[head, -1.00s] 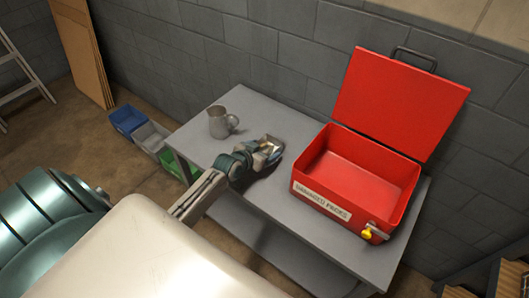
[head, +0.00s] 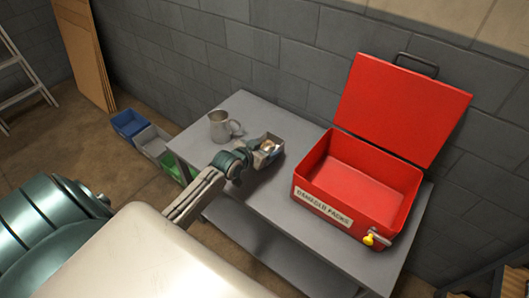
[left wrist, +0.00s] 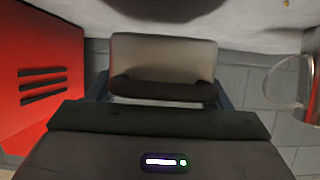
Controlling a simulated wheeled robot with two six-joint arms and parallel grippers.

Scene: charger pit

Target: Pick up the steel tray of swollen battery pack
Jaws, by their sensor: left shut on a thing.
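The small steel tray (head: 277,154) shows in the head view at the end of my left arm, with a pale, rounded content inside, too small to make out clearly. My left gripper (head: 250,152) is shut on the tray's near side, at the table's left half. I cannot tell how far the tray is above the tabletop. In the left wrist view, a pale metal face (left wrist: 163,55), apparently the tray, stands between the dark fingers. My right gripper is not in view.
The grey table (head: 250,110) bears a grey mug (head: 221,127) just left of the tray. An open red box (head: 345,200), labelled for damaged packs, stands empty on the right, its lid raised. Blue, white and green bins (head: 129,123) stand on the floor at left.

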